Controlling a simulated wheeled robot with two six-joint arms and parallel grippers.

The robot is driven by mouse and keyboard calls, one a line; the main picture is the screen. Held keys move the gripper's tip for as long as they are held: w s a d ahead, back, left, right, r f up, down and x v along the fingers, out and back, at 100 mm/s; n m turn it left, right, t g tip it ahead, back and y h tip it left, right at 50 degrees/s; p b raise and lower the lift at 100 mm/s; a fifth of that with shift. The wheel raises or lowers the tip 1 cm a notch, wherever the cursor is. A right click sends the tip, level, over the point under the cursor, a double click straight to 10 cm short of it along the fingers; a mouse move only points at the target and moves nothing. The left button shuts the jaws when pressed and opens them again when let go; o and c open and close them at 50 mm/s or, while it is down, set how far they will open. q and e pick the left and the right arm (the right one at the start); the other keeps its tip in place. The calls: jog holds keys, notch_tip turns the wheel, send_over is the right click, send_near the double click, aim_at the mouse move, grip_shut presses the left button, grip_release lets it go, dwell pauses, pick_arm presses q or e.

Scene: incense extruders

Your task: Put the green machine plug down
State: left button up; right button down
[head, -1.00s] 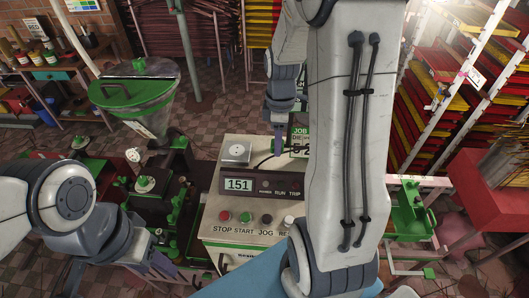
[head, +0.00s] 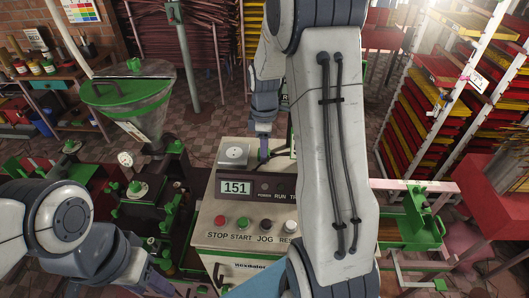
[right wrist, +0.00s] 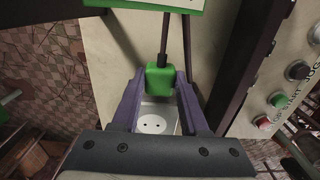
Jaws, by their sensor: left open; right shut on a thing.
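The green plug (right wrist: 160,78) is between the purple fingers of my right gripper (right wrist: 152,92), which is shut on it. A dark cable runs from the plug's far end. A pale plate with a round two-hole socket (right wrist: 152,124) shows just below the plug in the right wrist view, with the plug apart from the holes in the picture. In the head view my right gripper (head: 264,134) is above and right of the socket (head: 233,155) on top of the control box (head: 250,236). My left gripper (head: 157,282) is open low at the left, partly cut off.
The control box front has a display reading 151 (head: 236,188) and several buttons. A green-rimmed hopper machine (head: 130,92) stands left of it. Racks of coloured trays (head: 440,110) stand at the right. My right arm hides much of the middle.

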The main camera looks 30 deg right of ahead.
jog(key=shift+f+b, duration=0.35)
jog(key=shift+f, duration=0.2)
jog(key=shift+c, duration=2.1)
grip_release()
